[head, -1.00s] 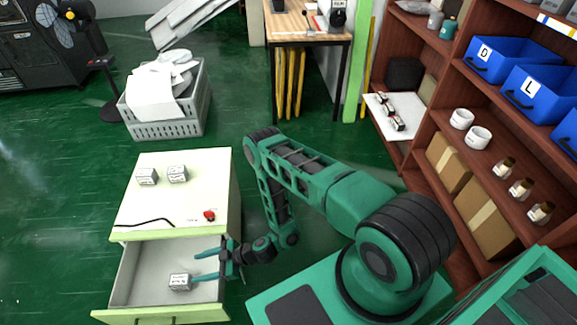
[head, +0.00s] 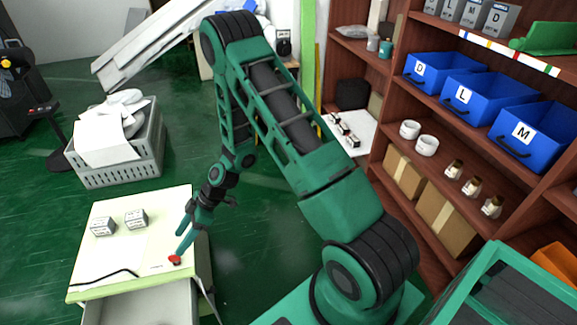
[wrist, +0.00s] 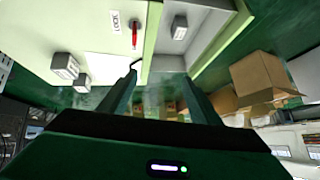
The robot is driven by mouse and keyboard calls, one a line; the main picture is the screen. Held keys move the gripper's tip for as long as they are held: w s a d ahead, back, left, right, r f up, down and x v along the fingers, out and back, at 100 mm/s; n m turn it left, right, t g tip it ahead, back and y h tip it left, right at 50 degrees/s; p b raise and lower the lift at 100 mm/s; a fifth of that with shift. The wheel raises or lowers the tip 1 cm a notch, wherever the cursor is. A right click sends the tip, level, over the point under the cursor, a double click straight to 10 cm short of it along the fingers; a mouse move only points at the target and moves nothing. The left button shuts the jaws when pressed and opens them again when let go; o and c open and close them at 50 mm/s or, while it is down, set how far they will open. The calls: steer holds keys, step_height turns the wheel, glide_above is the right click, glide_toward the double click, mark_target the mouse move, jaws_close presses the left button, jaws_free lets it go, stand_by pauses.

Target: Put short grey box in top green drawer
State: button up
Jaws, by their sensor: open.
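Two small grey-white boxes, a left one (head: 103,226) and a right one (head: 136,219), stand on the pale green cabinet top (head: 165,215). The cabinet's top drawer (head: 140,308) is pulled open; its front is cut off in the head view. In the wrist view a grey box (wrist: 180,27) lies inside the open drawer (wrist: 205,45). My gripper (head: 181,246) is open and empty, pointing down over the cabinet's right edge near the red knob. It also shows in the wrist view (wrist: 160,76) with nothing between its fingers.
A grey crate (head: 120,165) of white waste stands behind. Shelves with blue bins (head: 475,97) and a cardboard box (head: 445,218) are at the right.

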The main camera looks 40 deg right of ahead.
steer(key=s+d+r+m+h, duration=0.3)
steer(key=s+d+r+m, duration=0.15)
steer(key=d+r, duration=0.7)
steer(key=s+d+r+m+h, duration=0.3)
steer(key=s+d+r+m, duration=0.15)
steer(key=d+r, duration=0.65)
steer(key=s+d+r+m, duration=0.3)
steer(key=s, duration=0.4)
steer(key=s+d+r+m+h, duration=0.1)
steer(key=s+d+r+m, duration=0.2)
steer(key=s, duration=0.5)
steer(key=s+d+r+m+g+h, duration=0.1)
steer(key=s+d+r+m, duration=0.2)
steer(key=s, duration=0.5)
steer(key=shift+d+r+m, duration=0.3)
steer(key=shift+r+m, duration=0.4)
steer(key=shift+m, duration=0.3)
